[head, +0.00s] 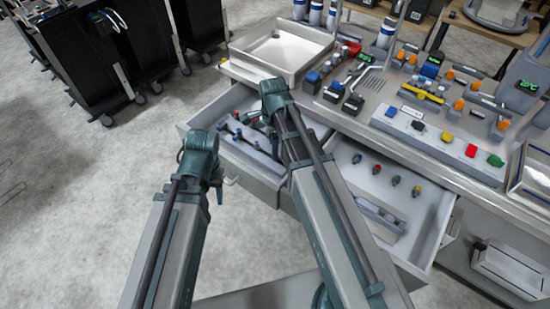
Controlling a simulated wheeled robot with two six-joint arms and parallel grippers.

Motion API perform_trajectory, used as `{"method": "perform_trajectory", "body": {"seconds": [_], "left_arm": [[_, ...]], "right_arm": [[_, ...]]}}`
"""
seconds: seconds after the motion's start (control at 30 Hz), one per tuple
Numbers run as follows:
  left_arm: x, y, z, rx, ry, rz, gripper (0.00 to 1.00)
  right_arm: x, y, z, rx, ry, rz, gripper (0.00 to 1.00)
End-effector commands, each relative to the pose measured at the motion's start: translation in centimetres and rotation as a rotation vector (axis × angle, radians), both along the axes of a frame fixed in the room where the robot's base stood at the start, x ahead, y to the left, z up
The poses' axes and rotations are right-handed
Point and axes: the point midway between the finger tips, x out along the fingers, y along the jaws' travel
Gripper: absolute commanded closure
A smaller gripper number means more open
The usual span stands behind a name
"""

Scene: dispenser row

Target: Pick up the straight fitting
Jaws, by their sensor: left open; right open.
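I cannot tell for certain which piece is the straight fitting. Several small dark-ended pieces (238,133) lie in a row in the open left drawer, partly hidden by my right arm. Several small coloured pieces (377,169) lie in a slanted row in the open right drawer. My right gripper (273,100) is open over the back of the left drawer. Its fingers are hard to make out. I see nothing held in either gripper.
A grey holder (379,213) lies in the right drawer (428,217). Black carts (90,55) stand at back left. The left floor is clear.

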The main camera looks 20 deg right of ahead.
Motion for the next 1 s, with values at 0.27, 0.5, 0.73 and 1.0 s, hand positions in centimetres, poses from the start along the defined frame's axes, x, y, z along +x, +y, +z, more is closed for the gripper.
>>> {"method": "perform_trajectory", "body": {"seconds": [0.27,0.5,0.73,1.0], "left_arm": [[0.0,0.0,-3.1,0.0,0.0,0.0,0.53],[0.0,0.0,-5.2,0.0,0.0,0.0,0.53],[0.0,0.0,-5.0,0.0,0.0,0.0,0.53],[0.0,0.0,-5.0,0.0,0.0,0.0,0.53]], "right_arm": [[0.4,-0.6,-3.1,0.0,0.0,-0.001,0.36],[0.4,-0.6,-5.2,0.0,0.0,0.0,0.36],[0.4,-0.6,-5.0,0.0,0.0,0.0,0.36],[0.4,-0.6,-5.0,0.0,0.0,0.0,0.83]]}}
